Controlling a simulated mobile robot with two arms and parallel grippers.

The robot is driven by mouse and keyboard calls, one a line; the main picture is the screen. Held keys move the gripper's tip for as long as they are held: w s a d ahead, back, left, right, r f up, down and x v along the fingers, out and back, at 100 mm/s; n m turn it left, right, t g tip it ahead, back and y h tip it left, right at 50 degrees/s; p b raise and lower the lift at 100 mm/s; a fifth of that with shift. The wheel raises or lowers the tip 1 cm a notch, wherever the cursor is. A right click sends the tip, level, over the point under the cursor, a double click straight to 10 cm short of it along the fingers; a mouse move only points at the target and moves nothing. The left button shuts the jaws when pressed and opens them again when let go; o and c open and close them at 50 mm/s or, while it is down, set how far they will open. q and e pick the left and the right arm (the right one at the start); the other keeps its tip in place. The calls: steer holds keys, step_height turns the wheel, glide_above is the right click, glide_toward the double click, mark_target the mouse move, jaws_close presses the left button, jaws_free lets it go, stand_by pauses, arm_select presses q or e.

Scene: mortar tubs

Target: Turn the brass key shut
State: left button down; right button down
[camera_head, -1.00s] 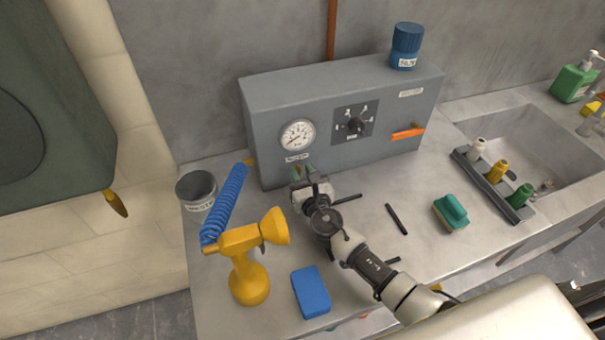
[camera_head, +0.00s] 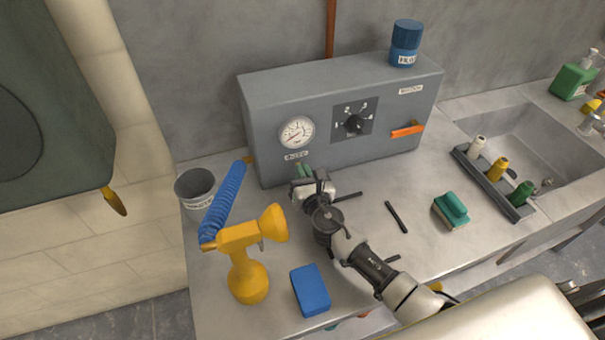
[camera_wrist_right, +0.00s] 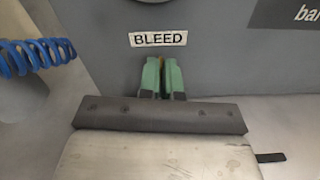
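The brass key (camera_wrist_right: 162,62) shows only as a small gold sliver between my right gripper's green fingers, just under the BLEED label (camera_wrist_right: 158,39) on the front of the grey box. Its turn angle is hidden. My right gripper (camera_wrist_right: 162,80) has its fingers close together on either side of the key, and they appear closed on it. In the head view my right gripper (camera_head: 303,170) is at the box's lower front, below the gauge, and the key is hidden there. My left gripper is not in view.
The grey box (camera_head: 340,90) carries a gauge (camera_head: 296,132), a black dial (camera_head: 355,123) and an orange lever (camera_head: 407,131). A yellow spray bottle (camera_head: 247,275), a blue coiled hose (camera_head: 224,200) and a blue sponge (camera_head: 311,290) are left of my arm.

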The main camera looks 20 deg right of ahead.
steer(key=m+b, duration=0.2)
steer(key=m, duration=0.3)
steer(key=shift+d, duration=0.2)
steer(key=m+b, duration=0.1)
steer(key=m, duration=0.2)
steer(key=m+b, duration=0.1)
steer(key=m, duration=0.1)
steer(key=shift+w+d+f+m, duration=0.1)
steer(key=shift+d+m, duration=0.05)
steer(key=shift+m, duration=0.25)
steer(key=m+b, duration=0.1)
steer(key=m, duration=0.2)
steer(key=shift+m, duration=1.2)
steer(key=c, duration=1.3)
jaws_free()
steer(key=shift+w+f, duration=0.15)
steer(key=shift+f, duration=0.1)
steer(key=s+b, duration=0.1)
steer(key=s, duration=1)
steer(key=shift+d+b, duration=0.2)
steer(key=shift+b, duration=0.2)
